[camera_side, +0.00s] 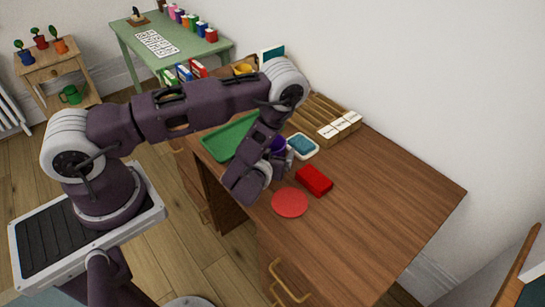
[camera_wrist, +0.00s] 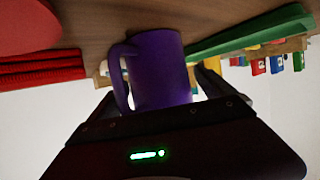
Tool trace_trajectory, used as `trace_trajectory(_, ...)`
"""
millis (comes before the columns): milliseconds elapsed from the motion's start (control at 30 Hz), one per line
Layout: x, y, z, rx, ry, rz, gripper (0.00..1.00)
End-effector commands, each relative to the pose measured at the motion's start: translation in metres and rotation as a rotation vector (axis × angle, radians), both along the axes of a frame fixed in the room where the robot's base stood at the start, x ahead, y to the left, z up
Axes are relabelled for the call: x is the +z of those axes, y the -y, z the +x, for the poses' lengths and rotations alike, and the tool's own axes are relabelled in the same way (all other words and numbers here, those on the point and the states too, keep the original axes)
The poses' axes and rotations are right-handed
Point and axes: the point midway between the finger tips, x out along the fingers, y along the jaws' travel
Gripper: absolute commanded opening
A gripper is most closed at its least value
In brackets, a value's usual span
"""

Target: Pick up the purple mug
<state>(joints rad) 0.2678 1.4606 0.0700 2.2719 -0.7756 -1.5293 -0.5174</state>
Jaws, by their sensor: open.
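The purple mug (camera_wrist: 160,70) fills the middle of the wrist view, its handle on the left side. The wrist picture is upside down, with the desk at the top. In the side view only a small part of the mug (camera_side: 279,145) shows behind my gripper (camera_side: 284,160). In the wrist view the fingers of my gripper (camera_wrist: 156,92) are apart, one to each side of the mug's lower picture area. I cannot tell whether either finger touches it. The mug stands on the wooden desk (camera_side: 375,200).
A green tray (camera_side: 231,137) lies beside the mug. A white-rimmed dish with a teal inside (camera_side: 302,146), a red block (camera_side: 314,180) and a red disc (camera_side: 290,202) are close by. A wooden sorter (camera_side: 325,119) stands at the wall. The desk's right side is clear.

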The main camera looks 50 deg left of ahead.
Motion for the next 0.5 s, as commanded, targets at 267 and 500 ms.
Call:
trace_trajectory(267,-0.0002,0.0000,0.0007,-0.001,-0.001,0.000,0.78)
trace_trajectory(500,-0.0001,0.0000,0.0005,-0.001,0.000,0.000,0.31)
